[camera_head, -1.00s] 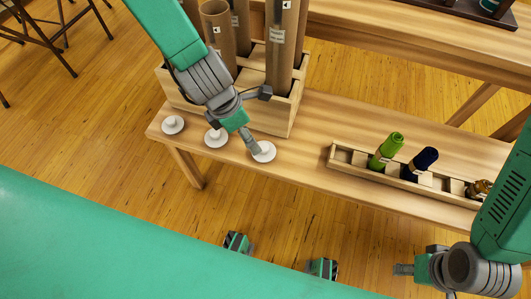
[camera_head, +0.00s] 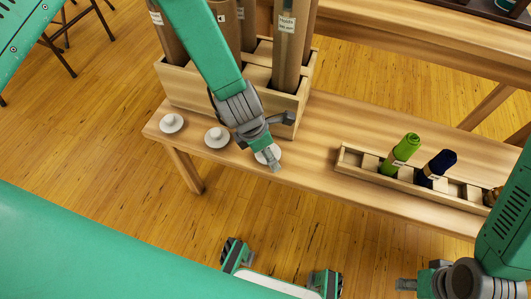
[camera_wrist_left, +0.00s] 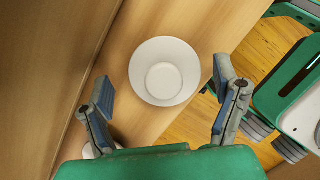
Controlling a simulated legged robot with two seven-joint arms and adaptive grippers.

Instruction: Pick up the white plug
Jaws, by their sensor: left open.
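Three white plugs with round bases stand in a row on the left end of the wooden bench: a left one (camera_head: 171,123), a middle one (camera_head: 217,137) and a right one (camera_head: 262,157). My left gripper (camera_head: 281,141) is over the right plug and partly hides it. In the left wrist view, this plug (camera_wrist_left: 165,72) shows as a white round shape between the open, apart fingers (camera_wrist_left: 163,85), touching neither. Part of another white plug (camera_wrist_left: 92,151) shows at lower left there. My right gripper (camera_head: 418,284) is at the lower right, away from the plugs; its opening is unclear.
A wooden box (camera_head: 188,88) with tall cardboard tubes (camera_head: 288,45) stands just behind the plugs. To the right, a low wooden rack (camera_head: 351,160) holds a green roll (camera_head: 401,153), a dark blue roll (camera_head: 439,166) and a brown item. Bare bench lies between plugs and rack.

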